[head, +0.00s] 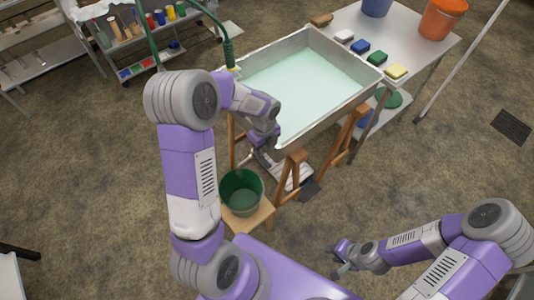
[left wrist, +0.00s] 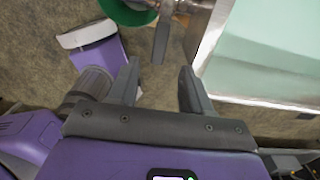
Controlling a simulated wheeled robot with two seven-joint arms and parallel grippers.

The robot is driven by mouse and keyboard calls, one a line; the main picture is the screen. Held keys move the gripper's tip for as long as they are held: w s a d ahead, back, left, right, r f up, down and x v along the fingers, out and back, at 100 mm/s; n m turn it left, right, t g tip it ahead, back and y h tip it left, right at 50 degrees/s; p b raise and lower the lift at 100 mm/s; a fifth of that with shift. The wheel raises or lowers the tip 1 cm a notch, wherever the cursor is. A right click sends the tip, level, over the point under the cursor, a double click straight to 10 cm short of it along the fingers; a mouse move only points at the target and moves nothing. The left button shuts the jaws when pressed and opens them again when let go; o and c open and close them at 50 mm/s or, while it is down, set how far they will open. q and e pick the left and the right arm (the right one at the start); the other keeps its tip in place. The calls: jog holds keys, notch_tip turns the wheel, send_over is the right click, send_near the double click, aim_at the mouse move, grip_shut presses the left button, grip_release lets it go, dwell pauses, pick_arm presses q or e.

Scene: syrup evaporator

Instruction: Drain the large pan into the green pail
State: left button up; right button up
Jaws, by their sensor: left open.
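The large pan (head: 310,37) holds pale green liquid and rests level on wooden trestles; its wall and liquid also show at the right in the left wrist view (left wrist: 232,62). The green pail (head: 240,183) stands upright on a small wooden stool below the pan's near left corner; its edge shows in the left wrist view (left wrist: 128,12). My left gripper (left wrist: 158,70) is open and empty beside the pan. A grey lever (left wrist: 161,40) by a metal fitting lies just ahead between its fingertips. My right gripper (head: 342,258) appears open and empty, far from the pan.
A metal table (head: 405,27) behind the pan carries several coloured blocks, an orange bucket (head: 441,18) and a blue bucket (head: 377,5). A green pipe (head: 228,50) stands at the pan's left. Shelving (head: 125,40) is at the back left.

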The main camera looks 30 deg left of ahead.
aim_at(265, 162)
pick_arm(q)
notch_tip(265, 162, down, 7)
jog(key=shift+r+b, duration=0.1)
jog(key=shift+b, duration=0.75)
grip_shut()
